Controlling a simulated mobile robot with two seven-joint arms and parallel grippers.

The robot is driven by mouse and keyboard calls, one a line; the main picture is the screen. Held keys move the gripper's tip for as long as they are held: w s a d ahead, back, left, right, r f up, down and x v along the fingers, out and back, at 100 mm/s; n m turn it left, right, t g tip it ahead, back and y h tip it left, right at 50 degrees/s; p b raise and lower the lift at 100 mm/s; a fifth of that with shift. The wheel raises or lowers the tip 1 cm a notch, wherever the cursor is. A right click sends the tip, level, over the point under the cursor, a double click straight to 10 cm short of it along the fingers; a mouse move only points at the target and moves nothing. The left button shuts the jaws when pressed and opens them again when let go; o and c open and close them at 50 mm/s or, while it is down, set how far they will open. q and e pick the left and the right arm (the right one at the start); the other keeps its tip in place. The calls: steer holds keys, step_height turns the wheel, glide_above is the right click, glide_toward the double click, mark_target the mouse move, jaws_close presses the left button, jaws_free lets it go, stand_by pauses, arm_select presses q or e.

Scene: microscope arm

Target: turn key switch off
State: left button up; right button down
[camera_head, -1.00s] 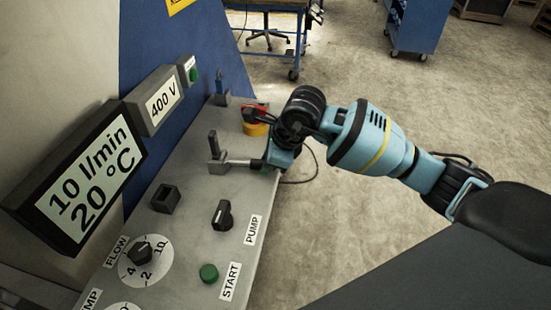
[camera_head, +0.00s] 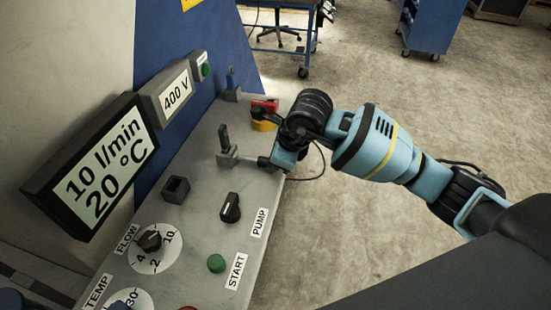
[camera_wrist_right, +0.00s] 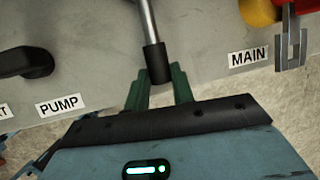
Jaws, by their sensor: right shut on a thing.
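My right gripper (camera_head: 268,162) reaches over the panel's right edge in the head view. In the right wrist view its green fingertips (camera_wrist_right: 160,88) are shut on the black end (camera_wrist_right: 157,62) of a metal rod (camera_wrist_right: 148,20). In the head view this rod runs sideways to a small grey block (camera_head: 228,159) with a dark upright piece (camera_head: 224,136). I cannot tell whether this is the key switch. A black knob (camera_head: 230,208) sits by the PUMP label. A red and yellow switch (camera_head: 264,112) lies beyond my gripper, near the MAIN label (camera_wrist_right: 248,58).
The grey panel (camera_head: 205,225) also carries a green START button (camera_head: 216,263), a flow dial (camera_head: 150,241) and a square socket (camera_head: 175,190). Displays (camera_head: 95,170) stand along its left. Open floor (camera_head: 350,240) lies to the right.

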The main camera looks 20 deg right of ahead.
steer(key=c, duration=1.2)
jaws_free()
steer(key=shift+r, duration=0.1)
steer(key=v, duration=0.7)
steer(key=shift+s+d+r, duration=0.1)
steer(key=shift+s+r, duration=0.15)
